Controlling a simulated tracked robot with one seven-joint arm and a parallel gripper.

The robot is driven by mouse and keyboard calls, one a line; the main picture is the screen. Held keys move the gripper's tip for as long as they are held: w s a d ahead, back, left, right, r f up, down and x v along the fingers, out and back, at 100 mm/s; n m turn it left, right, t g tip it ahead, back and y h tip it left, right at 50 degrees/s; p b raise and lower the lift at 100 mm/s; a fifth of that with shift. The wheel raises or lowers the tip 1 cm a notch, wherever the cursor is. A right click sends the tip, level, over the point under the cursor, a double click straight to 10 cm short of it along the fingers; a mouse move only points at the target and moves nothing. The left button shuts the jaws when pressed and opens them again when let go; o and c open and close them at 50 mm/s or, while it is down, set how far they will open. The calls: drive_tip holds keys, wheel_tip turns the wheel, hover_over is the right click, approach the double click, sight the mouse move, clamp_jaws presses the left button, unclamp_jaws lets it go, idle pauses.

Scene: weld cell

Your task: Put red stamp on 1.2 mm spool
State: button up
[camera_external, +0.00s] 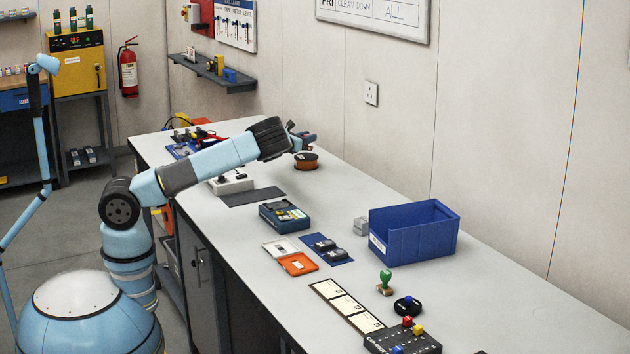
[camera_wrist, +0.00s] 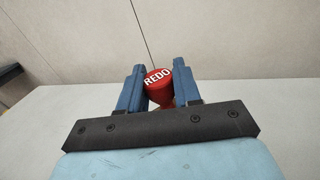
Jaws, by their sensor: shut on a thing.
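My gripper (camera_wrist: 159,90) is shut on the red stamp (camera_wrist: 160,79), whose face reads REDO in white letters, in the wrist view. The stamp sits between the two blue fingers. In the camera_external view my gripper (camera_external: 303,139) is at the far part of the bench, and the stamp is too small to make out clearly there. A copper-coloured spool (camera_external: 306,161) with dark flanges lies flat on the bench, just below my gripper in the picture. Its size marking cannot be read, and the exact gap between stamp and spool cannot be told.
A blue bin (camera_external: 414,241) stands at the bench's right. A green-handled stamp (camera_external: 385,281), a round black holder (camera_external: 407,305) and a blue-grey device (camera_external: 284,216) stand nearer. A white box (camera_external: 232,182) is under my arm. The bench right of the spool is clear.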

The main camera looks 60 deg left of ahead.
drive_tip(key=shift+f, duration=1.25)
drive_tip(key=o, duration=1)
drive_tip(key=shift+f, duration=0.1)
drive_tip(key=shift+o, duration=0.2)
drive_tip(key=shift+s, duration=0.15)
drive_tip(key=v, duration=1.2)
